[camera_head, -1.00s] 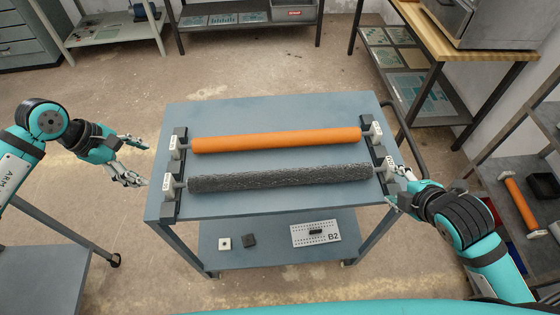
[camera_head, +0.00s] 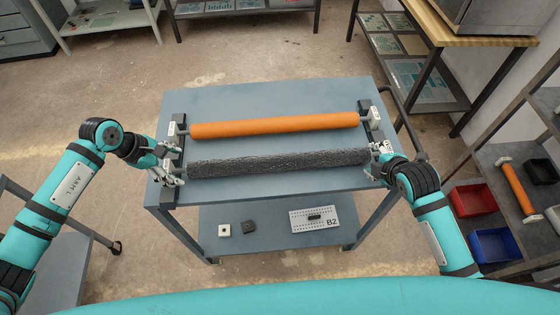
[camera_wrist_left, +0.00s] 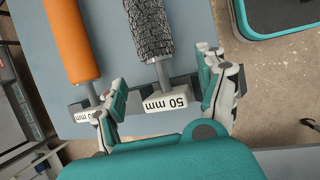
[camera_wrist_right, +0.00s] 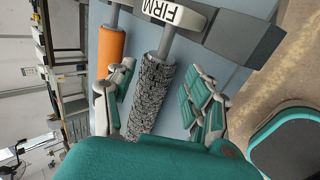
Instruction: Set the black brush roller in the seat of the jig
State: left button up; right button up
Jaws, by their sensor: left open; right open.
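The black brush roller (camera_head: 280,163) lies across the near part of the blue-grey table, its ends at dark end blocks. It also shows in the left wrist view (camera_wrist_left: 148,30) and the right wrist view (camera_wrist_right: 150,95). My left gripper (camera_head: 167,167) is open at its left end, fingers either side of the end marked "50 mm" (camera_wrist_left: 166,101). My right gripper (camera_head: 380,165) is open at its right end, fingers either side of the roller in the right wrist view, near the "FIRM" label (camera_wrist_right: 172,12). I cannot tell which part is the jig.
An orange roller (camera_head: 275,126) lies parallel just behind the black one. The table's lower shelf holds a plate marked B2 (camera_head: 315,219) and two small blocks. A rack at right holds another orange roller (camera_head: 518,188), a red bin (camera_head: 474,200) and a blue bin (camera_head: 494,244).

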aim_at(184, 170)
pick_arm(q)
jog(key=shift+x, duration=2.55)
pick_arm(e)
jog(key=shift+x, duration=2.55)
pick_arm(q)
jog(key=shift+c, duration=0.4)
pick_arm(e)
jog(key=shift+c, duration=0.4)
pick_arm(q)
jog(key=c, duration=0.9)
pick_arm(e)
jog(key=c, duration=0.9)
pick_arm(q)
grip_shut()
pick_arm(e)
jog(key=shift+r, duration=0.1)
grip_shut()
